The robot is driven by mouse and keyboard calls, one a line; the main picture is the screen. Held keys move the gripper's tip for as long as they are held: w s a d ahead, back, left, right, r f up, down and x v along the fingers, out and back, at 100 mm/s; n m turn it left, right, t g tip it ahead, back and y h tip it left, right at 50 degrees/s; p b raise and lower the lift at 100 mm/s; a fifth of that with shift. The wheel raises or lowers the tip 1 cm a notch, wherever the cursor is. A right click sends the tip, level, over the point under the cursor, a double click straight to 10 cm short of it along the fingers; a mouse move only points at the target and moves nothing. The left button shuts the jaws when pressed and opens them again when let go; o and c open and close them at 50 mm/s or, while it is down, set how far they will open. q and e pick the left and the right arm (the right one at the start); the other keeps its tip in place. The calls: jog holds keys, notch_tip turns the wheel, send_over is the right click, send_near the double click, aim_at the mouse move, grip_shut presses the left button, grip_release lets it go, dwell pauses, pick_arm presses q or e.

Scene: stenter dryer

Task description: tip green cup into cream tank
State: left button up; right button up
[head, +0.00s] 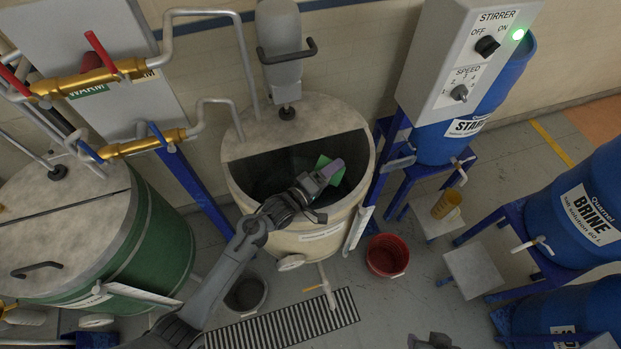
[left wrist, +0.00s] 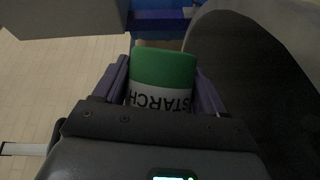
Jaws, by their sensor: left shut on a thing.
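The cream tank (head: 240,187) stands at the centre of the head view, its front half open and its inside dark. The green cup (head: 333,172) is over the open part of the tank, toward its right side, and looks tilted. In the left wrist view the green cup (left wrist: 165,68) has a white band reading STARCH, upside down. My left gripper (head: 325,172) is shut on the cup, with a finger on each side of it in the left wrist view (left wrist: 165,90). The cup's mouth and contents are hidden. A small dark part at the bottom edge may be my right gripper; its jaws cannot be made out.
A green tank (head: 160,240) stands at left. A stirrer motor (head: 280,50) rises behind the opening. The stirrer control box (head: 470,60) and blue starch drum (head: 450,145) are at right. A red bucket (head: 387,256), dark bucket (head: 245,292) and floor grate (head: 285,322) lie in front.

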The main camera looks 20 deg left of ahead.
pick_arm(q)
jog(key=shift+a+r+n, duration=0.15)
jog(key=shift+n, duration=0.15)
jog(key=shift+a+r+n+t+h, duration=0.15)
jog(key=shift+r+n+t+h, duration=0.15)
jog(key=shift+n, duration=0.3)
jog(key=shift+a+r+n+t+p, duration=0.1)
jog(key=shift+r+n+t+p, duration=0.05)
jog(key=shift+n+t+p, duration=0.2)
dwell(0.6)
jog(key=shift+a+r+n, duration=0.3)
jog(key=shift+a+n, duration=0.05)
jog(key=shift+n, duration=0.5)
jog(key=shift+r+n+t, duration=0.1)
jog(key=shift+n+t, duration=0.2)
jog(key=shift+t, duration=0.05)
dwell(0.4)
jog(key=shift+a+n, duration=0.2)
jog(key=shift+n, duration=0.1)
dwell(0.3)
jog(key=shift+r+n, duration=0.15)
jog(key=shift+n, duration=0.15)
dwell(0.7)
